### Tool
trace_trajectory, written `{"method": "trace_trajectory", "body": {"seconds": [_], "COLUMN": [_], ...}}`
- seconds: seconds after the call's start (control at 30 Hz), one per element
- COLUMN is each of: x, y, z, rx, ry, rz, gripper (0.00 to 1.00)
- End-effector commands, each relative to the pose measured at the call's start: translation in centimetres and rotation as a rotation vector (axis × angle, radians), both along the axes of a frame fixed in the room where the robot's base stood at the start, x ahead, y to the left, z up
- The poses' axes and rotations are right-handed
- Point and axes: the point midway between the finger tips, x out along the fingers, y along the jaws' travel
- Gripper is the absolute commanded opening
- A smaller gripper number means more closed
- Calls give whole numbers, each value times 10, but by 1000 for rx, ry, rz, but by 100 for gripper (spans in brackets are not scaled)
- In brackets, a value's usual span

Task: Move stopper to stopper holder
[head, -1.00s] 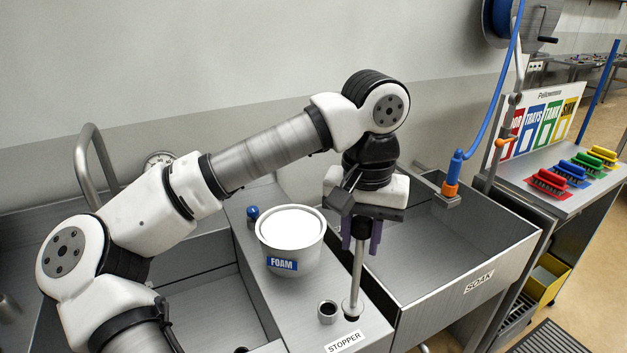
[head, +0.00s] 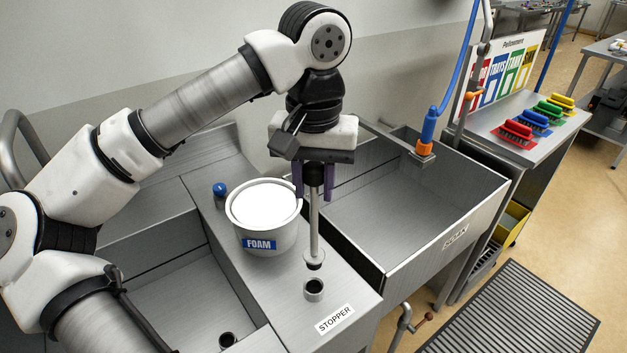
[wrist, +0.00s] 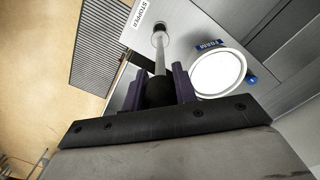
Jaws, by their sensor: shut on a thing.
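The stopper (head: 314,230) is a thin metal rod with a dark knob at its top and a disc with a dark underside at its foot. My gripper (head: 314,183) points down, its purple fingers shut on the knob end. The stopper hangs about upright. In the head view its foot shows just above the stopper holder (head: 313,290), a small round metal cup on the steel counter behind the STOPPER label; a small gap shows between them. In the wrist view the stopper (wrist: 160,58) runs away from my gripper (wrist: 165,85), its foot near the label; the holder is largely hidden there.
A white FOAM bucket (head: 263,220) stands close left of the stopper, with a blue-capped item (head: 220,190) behind it. The SOAK basin (head: 420,205) lies to the right, another basin (head: 190,300) to the left. Coloured brushes (head: 537,118) lie on the far-right table.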

Motion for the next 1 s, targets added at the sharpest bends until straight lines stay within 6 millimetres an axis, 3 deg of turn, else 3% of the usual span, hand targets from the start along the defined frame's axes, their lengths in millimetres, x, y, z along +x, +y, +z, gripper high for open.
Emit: {"method": "trace_trajectory", "body": {"seconds": [0.6,1.0], "x": [0,0], "y": [0,0], "z": [-51,-58], "rx": [0,0], "ry": [0,0], "rz": [-1,-1], "gripper": [5,5]}}
